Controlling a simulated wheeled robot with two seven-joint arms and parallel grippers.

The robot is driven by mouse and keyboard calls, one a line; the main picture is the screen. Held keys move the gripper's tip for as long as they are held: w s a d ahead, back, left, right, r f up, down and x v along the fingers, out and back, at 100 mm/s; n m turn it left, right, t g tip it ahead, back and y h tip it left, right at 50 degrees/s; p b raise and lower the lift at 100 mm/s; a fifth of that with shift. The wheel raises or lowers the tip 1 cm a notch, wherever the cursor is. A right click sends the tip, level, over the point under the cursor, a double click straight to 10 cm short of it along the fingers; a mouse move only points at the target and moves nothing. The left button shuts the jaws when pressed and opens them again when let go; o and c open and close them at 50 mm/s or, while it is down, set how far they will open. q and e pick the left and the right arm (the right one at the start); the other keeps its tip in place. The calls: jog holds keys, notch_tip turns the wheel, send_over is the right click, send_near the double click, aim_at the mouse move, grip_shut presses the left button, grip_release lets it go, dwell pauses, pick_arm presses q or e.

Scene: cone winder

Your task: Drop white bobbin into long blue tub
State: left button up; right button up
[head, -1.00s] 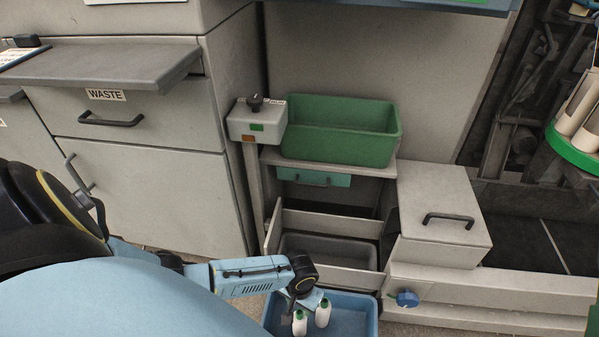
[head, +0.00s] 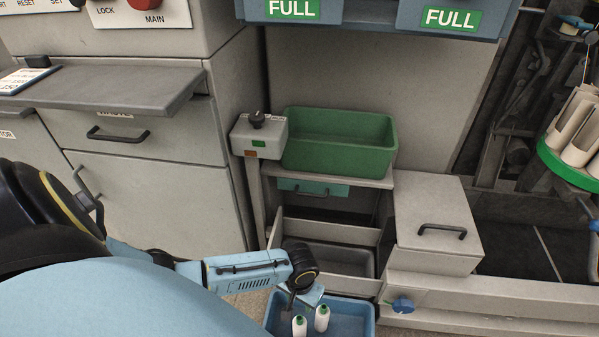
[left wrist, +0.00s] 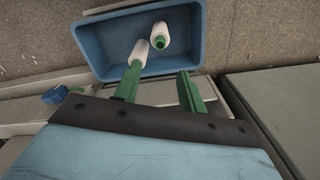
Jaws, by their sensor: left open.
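Two white bobbins with green ends are in the long blue tub (head: 347,316) at the bottom of the head view. One bobbin (head: 299,326) is on the left, the other bobbin (head: 321,318) beside it on the right. There the bobbins (left wrist: 140,52) and (left wrist: 160,36) show inside the tub (left wrist: 194,40), beyond the fingertips. The nearer one appears close to the left finger; contact cannot be told. My right gripper is not seen.
A green bin (head: 338,150) stands on a shelf above a grey tub (head: 345,259) behind a low panel. A grey box with a black handle (head: 436,240) stands to the right. Grey cabinets (head: 160,200) fill the left. A green carousel holds cones (head: 573,125) at the right edge.

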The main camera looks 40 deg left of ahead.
pick_arm(q)
jog(key=d+r+m+t+h, duration=0.3)
jog(key=d+r+t, duration=0.2)
jog(key=d+r, duration=0.7)
jog(key=a+r+t, duration=0.2)
jog(key=r+t, duration=0.1)
jog(key=r, duration=0.5)
jog(key=a+r+m+t, duration=0.1)
jog(key=a+r+t, duration=0.1)
jog(key=r, duration=0.7)
jog(key=shift+w+r+t+y, duration=0.2)
jog(key=shift+t+y, duration=0.1)
jog(key=shift+t, duration=0.3)
jog(key=shift+f+p, duration=0.15)
jog(key=shift+p, duration=0.25)
